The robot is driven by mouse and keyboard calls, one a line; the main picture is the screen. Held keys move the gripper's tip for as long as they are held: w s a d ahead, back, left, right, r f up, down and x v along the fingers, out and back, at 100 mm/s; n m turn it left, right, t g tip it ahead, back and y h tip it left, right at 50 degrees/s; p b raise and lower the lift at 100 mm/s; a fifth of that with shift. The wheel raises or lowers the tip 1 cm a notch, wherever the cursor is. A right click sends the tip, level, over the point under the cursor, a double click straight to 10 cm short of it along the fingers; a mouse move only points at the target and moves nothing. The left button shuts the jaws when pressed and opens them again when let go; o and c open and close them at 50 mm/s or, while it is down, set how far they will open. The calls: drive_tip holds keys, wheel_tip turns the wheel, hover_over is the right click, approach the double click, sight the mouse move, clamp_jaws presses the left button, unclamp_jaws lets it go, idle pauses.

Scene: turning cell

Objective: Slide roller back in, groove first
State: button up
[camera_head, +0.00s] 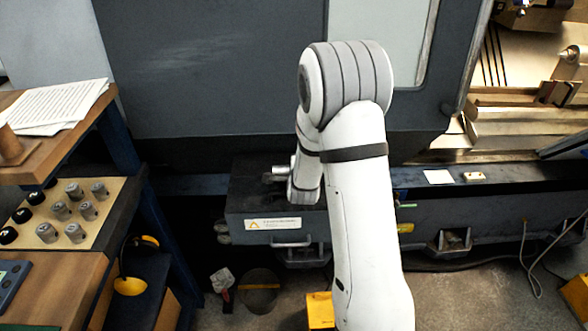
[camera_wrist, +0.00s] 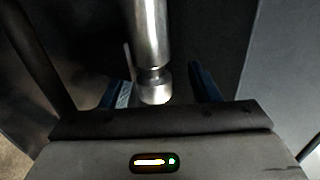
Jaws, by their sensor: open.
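The roller (camera_wrist: 151,35) is a shiny metal cylinder that comes down from the top of the wrist view. A narrow groove circles it close to its near end, and a short collar-like end piece lies past the groove. Its far end is out of the wrist view. My gripper (camera_wrist: 160,84) is open, with one blue finger on each side of the roller's grooved end. Gaps show on both sides; I cannot tell the depth. In the head view my gripper (camera_head: 274,179) is small and dark, low in front of the grey machine, above a dark box-like housing (camera_head: 262,212).
A wooden bench with a beige tray (camera_head: 101,226) of several grey and black pieces stands at left, below a shelf with papers (camera_head: 52,103). The lathe bed (camera_head: 510,135) is open at right. A yellow object (camera_head: 320,309) lies low, beside my arm.

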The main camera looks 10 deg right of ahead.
drive_tip(key=shift+b+v, duration=0.6)
drive_tip(key=shift+v, duration=3.35)
drive_tip(key=shift+s+a+r+n, duration=0.15)
drive_tip(key=shift+a+r+n, duration=0.15)
drive_tip(key=shift+n, duration=0.1)
drive_tip(key=s+r+n+g, duration=0.3)
drive_tip(key=s+n, duration=0.3)
drive_tip(key=s, duration=0.3)
drive_tip(key=s+a+r+n+g+y, duration=0.1)
drive_tip(key=s+r+n+g, duration=0.2)
drive_tip(key=s+n, duration=0.4)
drive_tip(key=s+a+r+n+g+y, duration=0.1)
drive_tip(key=s+r+n+g, duration=0.2)
drive_tip(key=s+n, duration=0.3)
drive_tip(key=s+r, duration=0.1)
drive_tip(key=s, duration=0.4)
drive_tip(key=shift+g, duration=0.3)
drive_tip(key=shift+a+r, duration=0.1)
drive_tip(key=shift+a, duration=0.05)
drive_tip(key=shift+c, duration=0.5)
